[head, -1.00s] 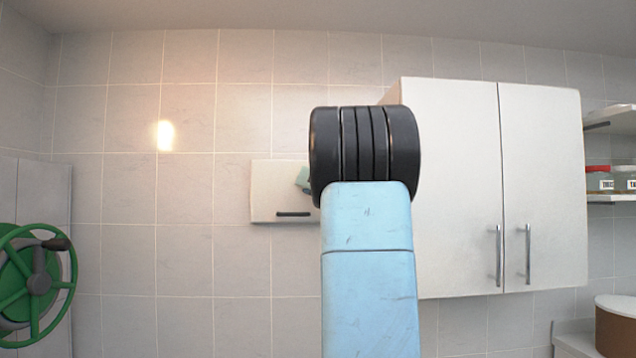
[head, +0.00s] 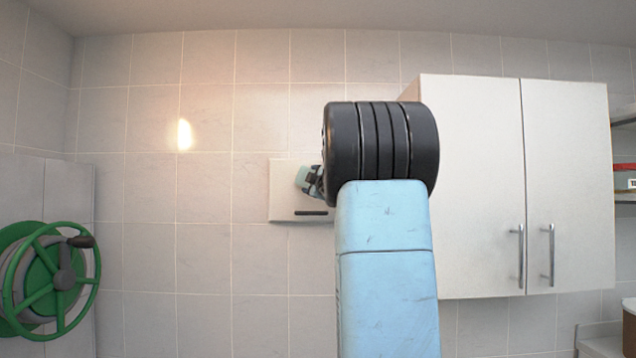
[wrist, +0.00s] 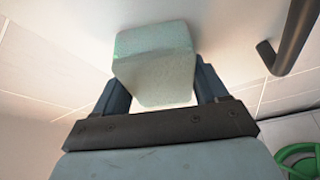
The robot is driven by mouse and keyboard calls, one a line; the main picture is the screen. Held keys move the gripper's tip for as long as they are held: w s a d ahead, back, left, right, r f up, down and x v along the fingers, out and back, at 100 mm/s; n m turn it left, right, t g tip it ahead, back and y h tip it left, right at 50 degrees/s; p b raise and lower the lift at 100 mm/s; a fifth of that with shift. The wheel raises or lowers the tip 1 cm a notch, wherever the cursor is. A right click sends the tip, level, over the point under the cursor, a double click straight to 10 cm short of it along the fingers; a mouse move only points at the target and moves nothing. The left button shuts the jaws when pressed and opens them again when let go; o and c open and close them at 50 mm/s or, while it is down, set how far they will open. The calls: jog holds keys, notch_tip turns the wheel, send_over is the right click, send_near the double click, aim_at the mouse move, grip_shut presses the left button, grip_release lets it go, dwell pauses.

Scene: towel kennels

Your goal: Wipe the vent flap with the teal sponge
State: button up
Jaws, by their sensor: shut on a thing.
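The vent flap (head: 284,206) is a pale panel with a dark handle on the tiled wall, left of the white cabinet in the head view. My arm hides its right part. My gripper (head: 312,181) is in front of the flap. In the wrist view my gripper (wrist: 158,88) is shut on the teal sponge (wrist: 157,62), a pale green block between the two fingers. The sponge also shows in the head view (head: 302,178), over the flap's face. The flap's pale surface (wrist: 225,25) lies close behind the sponge; I cannot tell whether they touch.
The flap's dark bar handle (wrist: 290,40) stands out at the right in the wrist view. A white two-door cabinet (head: 470,190) hangs to the right of my arm. A green hose reel (head: 50,280) is at the far left. The wall between reel and flap is clear.

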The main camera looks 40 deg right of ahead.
aim_at(279, 179)
jog(key=shift+w+a, duration=0.95)
jog(key=shift+a, duration=0.45)
jog(key=shift+w+a, duration=0.95)
jog(key=shift+a, duration=0.4)
jog(key=shift+w+a, duration=0.95)
jog(key=shift+a, duration=0.45)
jog(key=shift+s+a, duration=0.1)
jog(key=shift+s+a, duration=0.5)
jog(key=shift+s, duration=0.3)
jog(key=shift+s+a, duration=0.55)
jog(key=shift+s, duration=0.25)
jog(key=shift+s+a, duration=0.5)
jog(key=shift+s, duration=0.3)
jog(key=shift+s+a, duration=0.45)
jog(key=shift+s, duration=0.15)
jog(key=shift+s+a, duration=0.4)
jog(key=shift+s, duration=0.2)
